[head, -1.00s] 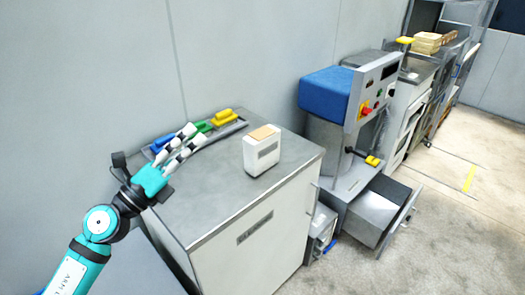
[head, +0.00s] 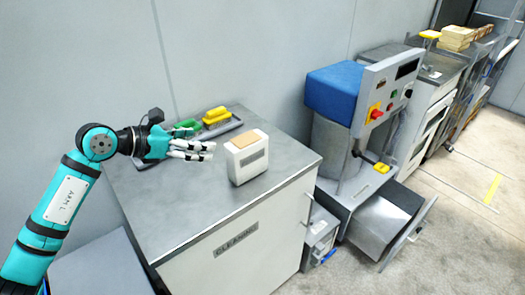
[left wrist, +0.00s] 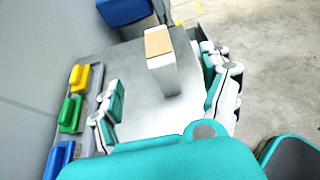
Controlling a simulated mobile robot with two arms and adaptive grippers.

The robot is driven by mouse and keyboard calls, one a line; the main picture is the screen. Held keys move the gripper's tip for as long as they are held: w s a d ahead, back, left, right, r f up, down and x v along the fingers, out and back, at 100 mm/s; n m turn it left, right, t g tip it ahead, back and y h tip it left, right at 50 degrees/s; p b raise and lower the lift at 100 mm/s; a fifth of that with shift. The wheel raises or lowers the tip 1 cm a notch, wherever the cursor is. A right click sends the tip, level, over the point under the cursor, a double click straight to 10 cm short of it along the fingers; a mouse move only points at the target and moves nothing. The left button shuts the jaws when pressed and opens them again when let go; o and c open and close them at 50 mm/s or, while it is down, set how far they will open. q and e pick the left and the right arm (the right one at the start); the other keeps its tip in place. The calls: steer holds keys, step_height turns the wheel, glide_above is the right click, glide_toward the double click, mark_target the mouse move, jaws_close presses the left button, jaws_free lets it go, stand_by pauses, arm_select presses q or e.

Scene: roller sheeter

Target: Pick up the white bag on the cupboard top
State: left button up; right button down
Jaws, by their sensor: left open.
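The white bag (head: 247,163), a boxy block with a tan top, stands upright on the grey cupboard top (head: 205,205). My left gripper (head: 208,151) is open and empty over the cupboard top, a little left of the bag in the head view and pointing toward it. In the left wrist view, the bag (left wrist: 172,75) stands ahead, between the lines of the two spread fingers (left wrist: 168,92). The fingers are apart from the bag. My right gripper is not in view.
A tray with a yellow brush (head: 216,116) and a green brush (head: 187,127) lies along the wall; a blue one (left wrist: 60,157) shows in the left wrist view. Right of the cupboard stands a machine with a blue top (head: 335,88) and an open drawer (head: 385,222).

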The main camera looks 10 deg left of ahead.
arm_select(q)
steer(key=w+d+p, duration=0.1)
steer(key=p, duration=0.3)
glide_toward(244, 140)
steer(key=x, duration=0.5)
steer(key=shift+d+f, duration=0.15)
steer(key=shift+w+d+f, duration=0.15)
steer(key=shift+w+d, duration=0.05)
steer(key=shift+w, duration=0.05)
steer(key=shift+w+d+p, duration=0.2)
steer(key=shift+w+p, duration=0.1)
steer(key=shift+p, duration=0.15)
steer(key=p+x, duration=0.1)
steer(key=x, duration=0.2)
steer(key=shift+w+f, duration=0.2)
steer(key=shift+w, duration=0.05)
steer(key=shift+w+d+f, duration=0.25)
steer(key=shift+w+d, duration=0.05)
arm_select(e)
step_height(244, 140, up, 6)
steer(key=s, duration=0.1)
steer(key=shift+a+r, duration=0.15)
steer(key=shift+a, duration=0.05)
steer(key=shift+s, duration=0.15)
